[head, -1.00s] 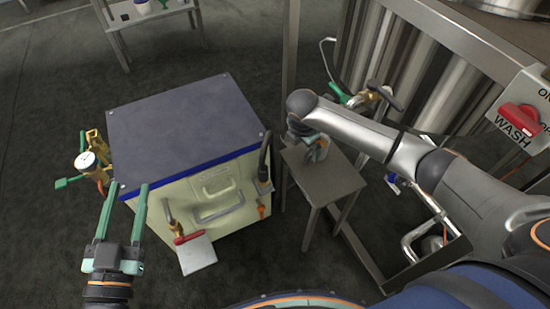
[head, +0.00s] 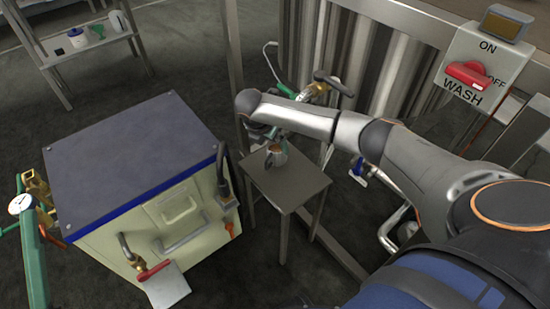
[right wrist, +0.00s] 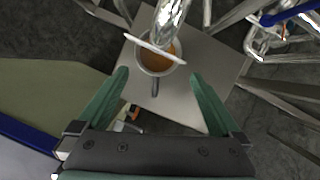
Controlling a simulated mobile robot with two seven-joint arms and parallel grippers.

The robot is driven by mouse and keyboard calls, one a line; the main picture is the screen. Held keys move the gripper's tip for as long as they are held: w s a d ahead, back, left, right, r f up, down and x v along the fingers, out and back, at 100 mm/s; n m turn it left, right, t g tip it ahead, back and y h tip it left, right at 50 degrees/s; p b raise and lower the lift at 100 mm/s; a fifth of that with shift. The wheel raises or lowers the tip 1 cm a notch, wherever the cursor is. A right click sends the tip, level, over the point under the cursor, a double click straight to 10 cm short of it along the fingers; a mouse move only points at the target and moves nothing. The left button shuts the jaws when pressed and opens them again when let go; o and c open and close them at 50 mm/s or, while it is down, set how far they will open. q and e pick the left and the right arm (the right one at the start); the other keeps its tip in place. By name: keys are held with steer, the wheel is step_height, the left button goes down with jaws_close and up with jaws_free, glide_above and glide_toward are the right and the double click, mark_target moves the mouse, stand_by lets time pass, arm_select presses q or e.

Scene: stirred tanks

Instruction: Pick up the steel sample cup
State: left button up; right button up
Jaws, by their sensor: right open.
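The steel sample cup (head: 277,156) stands upright on a small grey stand (head: 291,187). In the right wrist view the cup (right wrist: 143,62) holds brown-orange liquid, and its handle points toward my gripper. A shiny metal spout (right wrist: 172,18) hangs over it, and a pale bar crosses its opening. My right gripper (right wrist: 160,76) is open, its green fingers on either side of the handle, not touching the cup. In the head view my right wrist hides part of this gripper.
A cream cabinet with a dark top (head: 130,150) and projecting valves stands left of the stand. Brass valves and pipes (head: 316,90) and a steel frame are behind it. A WASH switch box (head: 480,65) is at upper right. A shelf with containers (head: 90,40) is at upper left.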

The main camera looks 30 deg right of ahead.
mark_target(274, 156)
steer(key=shift+w+d+f, duration=0.1)
steer(key=shift+d+f, duration=0.05)
steer(key=shift+f, duration=0.35)
steer(key=b+x, duration=0.1)
steer(key=x, duration=0.1)
steer(key=b+x, duration=0.2)
steer(key=shift+w+f, duration=0.15)
steer(key=shift+f, duration=0.1)
steer(key=shift+w+f, duration=0.1)
steer(key=shift+f, duration=0.15)
arm_select(q)
steer(key=shift+s+d+f+h, duration=0.1)
steer(key=shift+s+f+h, duration=0.1)
steer(key=shift+f+h, duration=0.3)
steer(key=shift+s+d+f+h, duration=0.1)
steer(key=shift+s+f+h, duration=0.1)
steer(key=shift+f, duration=0.5)
arm_select(e)
steer(key=c, duration=1.5)
